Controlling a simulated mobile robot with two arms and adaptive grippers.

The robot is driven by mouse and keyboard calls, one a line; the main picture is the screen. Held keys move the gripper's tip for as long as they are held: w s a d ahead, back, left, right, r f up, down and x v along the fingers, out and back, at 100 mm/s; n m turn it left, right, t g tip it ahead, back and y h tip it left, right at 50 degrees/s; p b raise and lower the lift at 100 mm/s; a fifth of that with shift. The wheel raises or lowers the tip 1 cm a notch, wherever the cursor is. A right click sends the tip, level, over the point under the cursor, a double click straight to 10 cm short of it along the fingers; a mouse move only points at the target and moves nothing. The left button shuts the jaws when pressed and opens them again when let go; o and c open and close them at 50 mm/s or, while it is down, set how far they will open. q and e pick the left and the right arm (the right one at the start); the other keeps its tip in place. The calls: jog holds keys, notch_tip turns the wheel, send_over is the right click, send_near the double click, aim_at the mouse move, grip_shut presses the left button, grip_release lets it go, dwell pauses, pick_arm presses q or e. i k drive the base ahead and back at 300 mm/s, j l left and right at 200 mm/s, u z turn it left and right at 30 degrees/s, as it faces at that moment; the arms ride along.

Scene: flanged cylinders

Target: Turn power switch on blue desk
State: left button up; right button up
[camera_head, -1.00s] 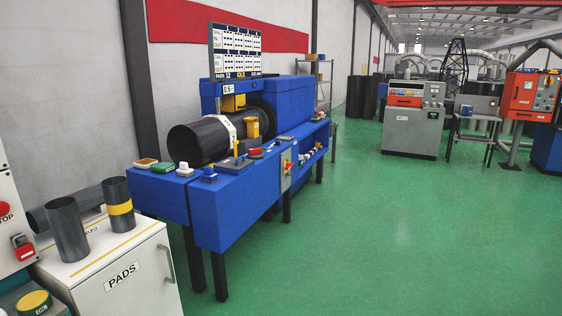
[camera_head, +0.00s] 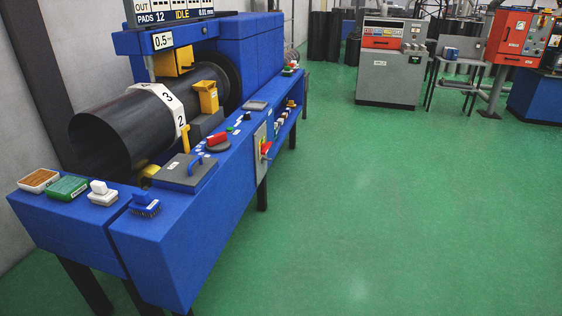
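The blue desk (camera_head: 190,255) stands at the left, its long top running away from me. On its front side a grey switch panel (camera_head: 260,150) carries a red and yellow rotary switch (camera_head: 266,147). A green spot shows beside the switch; the switch's exact position is too small to tell. A dark cylinder (camera_head: 105,140) with a white numbered collar (camera_head: 170,98) lies on the desk. Neither of my grippers is in view.
Brushes and pads (camera_head: 68,188) lie on the desk's near end. A grey lidded plate (camera_head: 185,172) is on its top. The green floor (camera_head: 390,220) to the right is clear. A grey machine (camera_head: 390,70), a small table (camera_head: 455,82) and an orange cabinet (camera_head: 515,35) stand farther back.

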aim_at(265, 148)
jog(key=i+j, duration=0.2)
jog(key=i, duration=0.15)
jog(key=i+j+u, duration=0.1)
jog(key=i, duration=0.3)
jog(key=i+l, duration=0.25)
jog(key=i+l+z, duration=0.15)
jog(key=i, duration=0.3)
